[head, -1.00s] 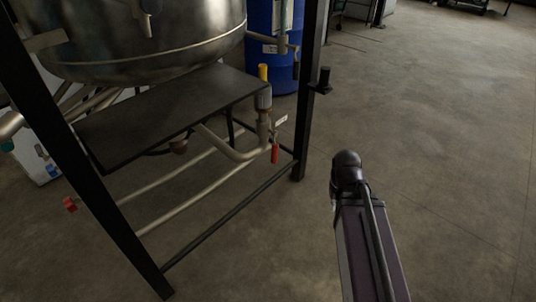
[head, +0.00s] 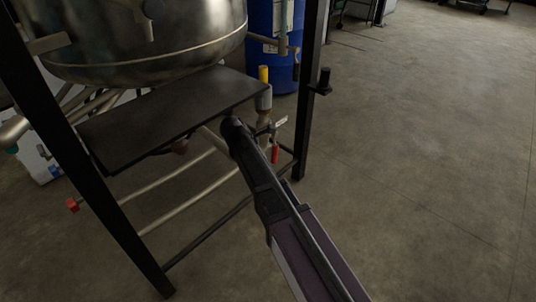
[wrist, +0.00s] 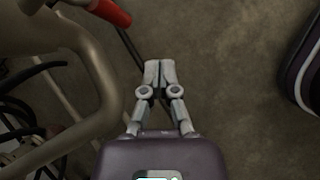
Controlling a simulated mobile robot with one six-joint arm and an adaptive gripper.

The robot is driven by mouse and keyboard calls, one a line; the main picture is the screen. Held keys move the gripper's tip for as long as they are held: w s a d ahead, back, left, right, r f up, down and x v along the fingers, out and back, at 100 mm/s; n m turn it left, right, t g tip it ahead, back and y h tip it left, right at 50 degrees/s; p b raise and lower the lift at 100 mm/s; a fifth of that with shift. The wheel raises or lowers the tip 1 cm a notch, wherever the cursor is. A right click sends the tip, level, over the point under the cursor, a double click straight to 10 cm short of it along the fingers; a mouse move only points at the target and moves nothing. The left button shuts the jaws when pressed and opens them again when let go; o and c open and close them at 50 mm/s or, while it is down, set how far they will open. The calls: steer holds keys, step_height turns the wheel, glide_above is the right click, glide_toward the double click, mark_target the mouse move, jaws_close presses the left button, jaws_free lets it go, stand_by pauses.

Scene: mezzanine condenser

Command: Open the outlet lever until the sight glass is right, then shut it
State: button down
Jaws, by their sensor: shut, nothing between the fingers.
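A red-handled lever (head: 275,153) hangs from the pipework under the vessel, below a small white tag (head: 281,122) too small to read. A red handle also shows at the top of the wrist view (wrist: 108,12). A yellow upright cylinder (head: 264,74) sits above the same pipe fitting; I cannot tell whether it is the sight glass. My gripper (wrist: 160,68) is shut and empty over the floor, below and right of the red handle in the wrist view, and apart from it. In the head view my arm hides the gripper and part of the pipe.
A black frame post (head: 308,100) stands right of the lever, with a lower rail (head: 212,232) in front. A dark shelf plate (head: 165,115) lies under the steel vessel (head: 130,40). Another red handle (head: 72,205) is at left. A blue drum (head: 262,45) stands behind. Floor at right is clear.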

mark_target(275, 148)
steer(key=w+a+r+n+t, duration=0.1)
steer(key=a+n, duration=0.3)
steer(key=a, duration=0.2)
steer(key=shift+w+a+r+h, duration=0.15)
steer(key=shift+w+h, duration=0.15)
steer(key=w+d+r+b+x, duration=0.1)
steer(key=b+x, duration=0.7)
steer(key=x, duration=0.4)
steer(key=shift+w+d, duration=0.45)
